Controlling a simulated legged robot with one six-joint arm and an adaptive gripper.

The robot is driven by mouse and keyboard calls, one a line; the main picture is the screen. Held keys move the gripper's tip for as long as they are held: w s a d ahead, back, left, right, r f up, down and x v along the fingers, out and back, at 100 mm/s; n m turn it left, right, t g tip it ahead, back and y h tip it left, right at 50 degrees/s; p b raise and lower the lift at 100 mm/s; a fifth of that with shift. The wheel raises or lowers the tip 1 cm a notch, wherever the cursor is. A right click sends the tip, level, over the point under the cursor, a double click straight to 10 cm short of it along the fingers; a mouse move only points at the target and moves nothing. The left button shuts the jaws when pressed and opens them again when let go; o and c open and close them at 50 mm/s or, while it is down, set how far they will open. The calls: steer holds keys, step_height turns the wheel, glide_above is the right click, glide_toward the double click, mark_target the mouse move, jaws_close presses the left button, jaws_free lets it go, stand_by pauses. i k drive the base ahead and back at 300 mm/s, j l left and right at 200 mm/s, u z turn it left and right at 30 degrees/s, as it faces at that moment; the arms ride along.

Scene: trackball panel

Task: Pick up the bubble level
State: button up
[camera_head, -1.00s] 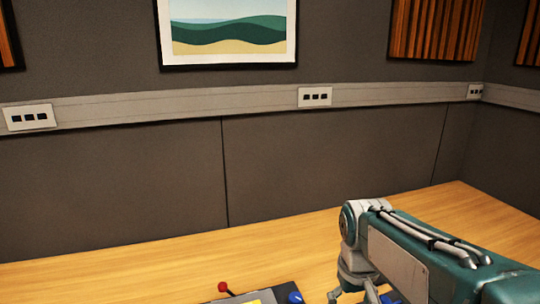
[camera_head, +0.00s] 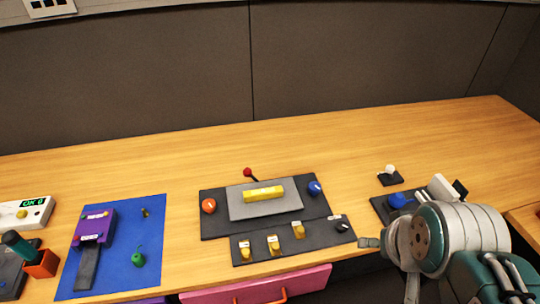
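A yellow bar (camera_head: 264,194), which looks like the bubble level, lies on a light grey plate (camera_head: 240,211) in the middle of a dark panel. No gripper touches it. My gripper (camera_head: 388,262) is at the lower right, apart from the bar and to the right of the panel. My own arm link partly covers the gripper. I cannot tell how far its fingers are apart.
The dark panel (camera_head: 215,226) carries an orange ball, a blue ball (camera_head: 314,188) and a red-tipped lever (camera_head: 248,172). A strip with yellow switches (camera_head: 273,246) lies in front. A blue mat (camera_head: 119,279) is at left. The back of the desk (camera_head: 330,130) is clear.

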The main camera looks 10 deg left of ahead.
mark_target(271, 192)
steer(key=i+j, duration=0.1)
steer(key=j, duration=0.75)
steer(key=i+j, duration=0.15)
steer(key=j, duration=0.25)
